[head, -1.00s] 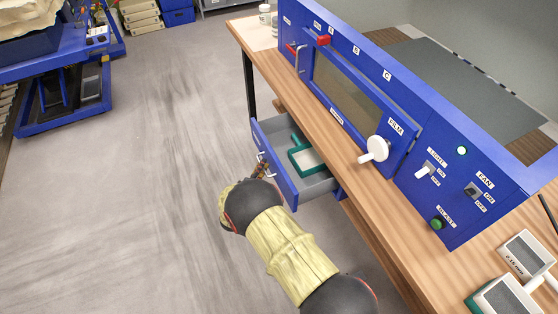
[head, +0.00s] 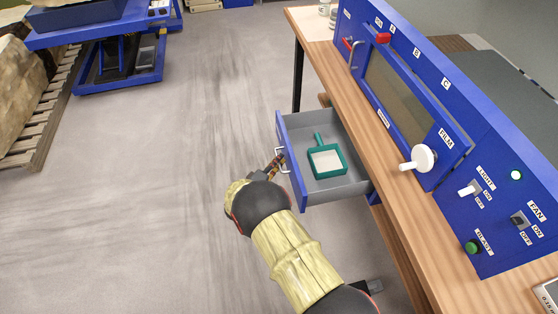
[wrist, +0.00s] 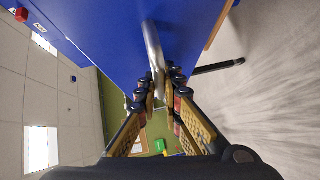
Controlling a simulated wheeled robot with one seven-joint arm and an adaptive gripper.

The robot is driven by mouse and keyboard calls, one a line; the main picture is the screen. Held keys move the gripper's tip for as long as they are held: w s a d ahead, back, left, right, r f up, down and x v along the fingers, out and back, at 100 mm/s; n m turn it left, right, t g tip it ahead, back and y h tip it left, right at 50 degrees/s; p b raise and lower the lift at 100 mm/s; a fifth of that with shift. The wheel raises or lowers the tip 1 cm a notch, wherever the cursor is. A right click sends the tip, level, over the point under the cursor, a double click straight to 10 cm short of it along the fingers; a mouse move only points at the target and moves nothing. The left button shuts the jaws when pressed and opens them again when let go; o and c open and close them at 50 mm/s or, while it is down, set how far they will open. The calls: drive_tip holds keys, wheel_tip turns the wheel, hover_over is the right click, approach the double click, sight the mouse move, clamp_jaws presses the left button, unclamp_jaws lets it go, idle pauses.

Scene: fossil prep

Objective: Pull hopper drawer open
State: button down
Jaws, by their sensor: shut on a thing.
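The blue-fronted hopper drawer (head: 290,163) stands well out from under the wooden bench in the head view, its grey inside showing. A teal-framed scoop or sieve (head: 326,160) with a pale middle lies in it. My gripper (head: 276,166) is at the outer face of the drawer front, at the metal handle (head: 281,158). In the wrist view the fingers (wrist: 160,92) are closed around the bright handle bar (wrist: 152,48), with the blue drawer front (wrist: 100,35) right beside them. My forearm hides part of the floor below the drawer.
The wooden bench (head: 385,130) carries a blue cabinet (head: 490,150) with a window, a white knob (head: 422,158) and switches. A blue lift cart (head: 115,60) and a pallet (head: 45,125) stand at the left. The floor (head: 195,130) between is clear.

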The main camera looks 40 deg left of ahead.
drive_tip(key=c, duration=1.9)
unclamp_jaws()
drive_tip(key=shift+s, duration=0.1)
drive_tip(key=s, duration=0.4)
drive_tip(key=s+r, duration=0.1)
drive_tip(key=s, duration=0.2)
drive_tip(key=s+d, duration=0.1)
drive_tip(key=s, duration=0.3)
drive_tip(key=shift+s+r, duration=0.3)
